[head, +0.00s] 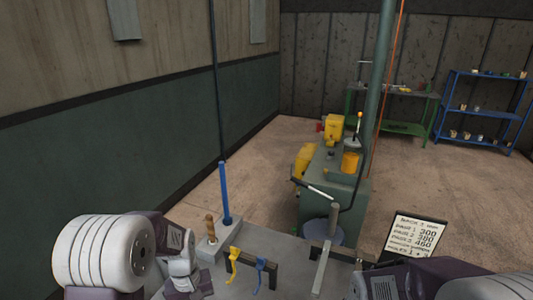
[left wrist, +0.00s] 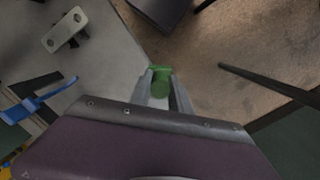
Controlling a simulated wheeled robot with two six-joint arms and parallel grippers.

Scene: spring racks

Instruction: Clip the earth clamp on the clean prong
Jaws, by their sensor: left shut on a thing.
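My left gripper (left wrist: 160,88) is shut on a small green piece (left wrist: 160,78), held between its two grey fingertips; I cannot tell for certain that it is the earth clamp. In the head view my left arm comes in at the lower left, and the green piece is not visible there. A yellow clip (head: 235,262) and a blue clip (head: 263,270) hang on a dark rail (head: 245,260) at the bench front. The blue one also shows in the left wrist view (left wrist: 30,107). I cannot make out which part is the clean prong. My right gripper is out of view.
A blue rod (head: 225,195) and a wooden handle (head: 210,228) stand on the grey bench. A metal bar (head: 322,265) is right of the rail. A green cabinet (head: 325,195) stands behind, with a sign (head: 415,236) at right. A holed plate (left wrist: 65,30) lies upper left in the wrist view.

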